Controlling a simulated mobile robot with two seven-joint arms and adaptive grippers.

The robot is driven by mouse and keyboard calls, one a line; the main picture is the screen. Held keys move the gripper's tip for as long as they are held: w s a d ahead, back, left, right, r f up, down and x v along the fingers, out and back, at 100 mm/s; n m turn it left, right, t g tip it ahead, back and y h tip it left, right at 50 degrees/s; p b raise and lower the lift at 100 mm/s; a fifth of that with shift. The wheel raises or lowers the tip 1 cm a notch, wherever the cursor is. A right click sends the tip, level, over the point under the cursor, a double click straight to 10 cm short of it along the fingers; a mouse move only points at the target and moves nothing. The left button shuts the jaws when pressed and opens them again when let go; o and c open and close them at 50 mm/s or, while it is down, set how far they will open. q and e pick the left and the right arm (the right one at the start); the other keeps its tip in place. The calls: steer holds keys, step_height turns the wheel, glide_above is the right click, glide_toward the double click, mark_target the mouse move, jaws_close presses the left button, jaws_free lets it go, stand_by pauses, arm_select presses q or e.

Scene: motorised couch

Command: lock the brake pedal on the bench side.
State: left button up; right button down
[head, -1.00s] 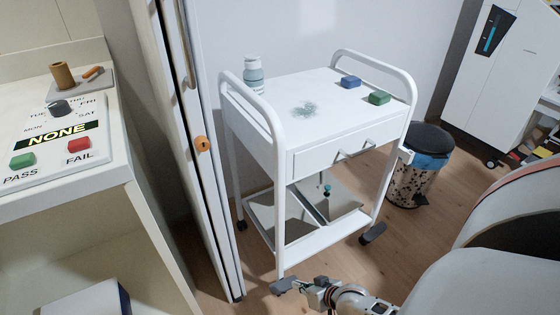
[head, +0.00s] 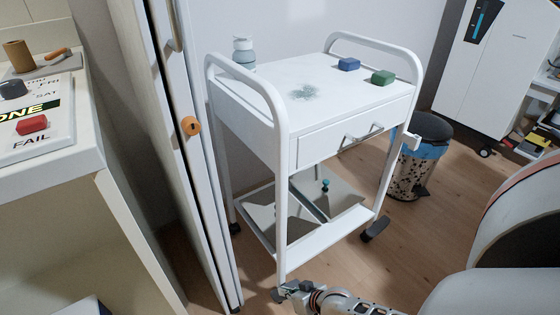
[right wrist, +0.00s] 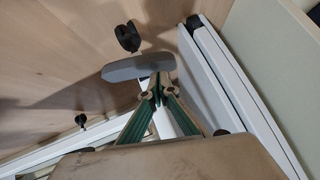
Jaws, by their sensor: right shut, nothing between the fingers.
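A white cart (head: 222,110) stands on the wood floor, with a grey brake pedal (head: 277,297) at the foot of its near left leg, on the bench's side. In the right wrist view the pedal is a flat grey plate (right wrist: 125,70) beside a black caster (right wrist: 127,37). My right gripper (head: 290,290) is low at the foot of that leg; its green-sided fingers (right wrist: 158,98) are shut and empty. The fingertips are right at the pedal; I cannot tell whether they touch it. Whether the pedal is pressed is unclear. My left gripper is not in view.
The bench (head: 50,178) at left carries a red FAIL button (head: 32,125). A tall white door with an orange lock (head: 190,125) stands between bench and cart.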

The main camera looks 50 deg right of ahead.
mark_target(278, 297)
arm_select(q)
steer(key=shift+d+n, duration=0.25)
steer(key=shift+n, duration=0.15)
arm_select(e)
steer(key=shift+w+a+f, duration=0.1)
steer(key=shift+w+f, duration=0.05)
steer(key=shift+f, duration=0.15)
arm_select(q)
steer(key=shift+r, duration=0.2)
arm_select(e)
steer(key=shift+a+r, duration=0.1)
